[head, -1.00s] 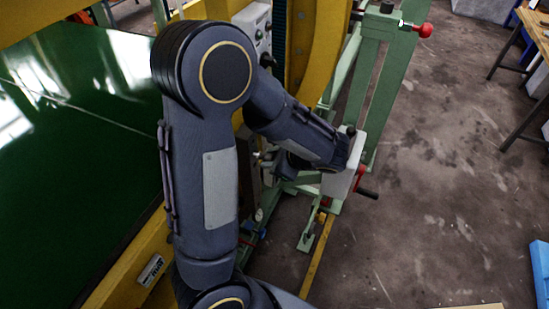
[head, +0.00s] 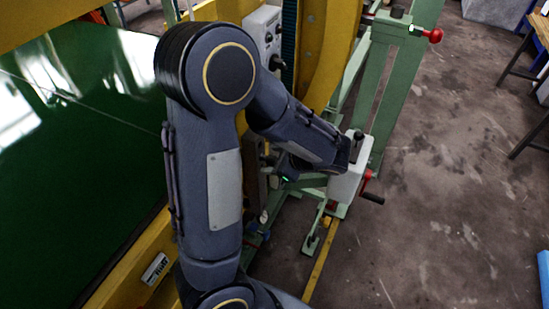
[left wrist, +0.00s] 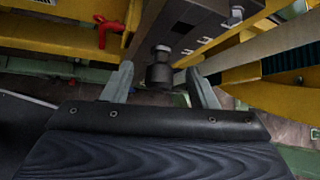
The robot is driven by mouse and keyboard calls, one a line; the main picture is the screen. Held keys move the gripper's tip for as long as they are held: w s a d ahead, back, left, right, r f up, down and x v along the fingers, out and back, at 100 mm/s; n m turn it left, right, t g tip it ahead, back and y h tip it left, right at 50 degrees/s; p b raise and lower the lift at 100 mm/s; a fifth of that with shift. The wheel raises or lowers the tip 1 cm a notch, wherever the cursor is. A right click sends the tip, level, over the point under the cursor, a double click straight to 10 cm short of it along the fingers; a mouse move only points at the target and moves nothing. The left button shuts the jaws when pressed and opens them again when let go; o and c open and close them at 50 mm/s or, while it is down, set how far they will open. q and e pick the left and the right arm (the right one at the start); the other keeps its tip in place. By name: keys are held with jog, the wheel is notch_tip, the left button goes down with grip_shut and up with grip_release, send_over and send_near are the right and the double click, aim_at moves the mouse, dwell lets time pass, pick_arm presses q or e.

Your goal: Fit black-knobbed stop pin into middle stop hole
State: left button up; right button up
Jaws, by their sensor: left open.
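In the left wrist view a dark cylindrical knob (left wrist: 160,74) with a smaller cap stands between the two fingers of my left gripper (left wrist: 161,68). It looks like the black-knobbed stop pin. The gripper is open, with a visible gap on each side of the knob. Beyond the knob runs a dark grey bar (left wrist: 197,22) with several small dark openings and light fittings. I cannot tell which is the middle stop hole, nor whether the pin sits in one. In the head view my left forearm hides the bar, and the fingers cannot be made out. My right gripper is not in view.
A white box (head: 345,185) with a crank stands by my left forearm, beside the green frame (head: 375,95). A red knob (head: 433,36) sticks out of the frame. Yellow beams (head: 322,50) rise close behind the arm.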

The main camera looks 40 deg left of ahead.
pick_arm(q)
jog(key=v, duration=0.7)
jog(key=shift+d+r, duration=0.25)
dwell(0.3)
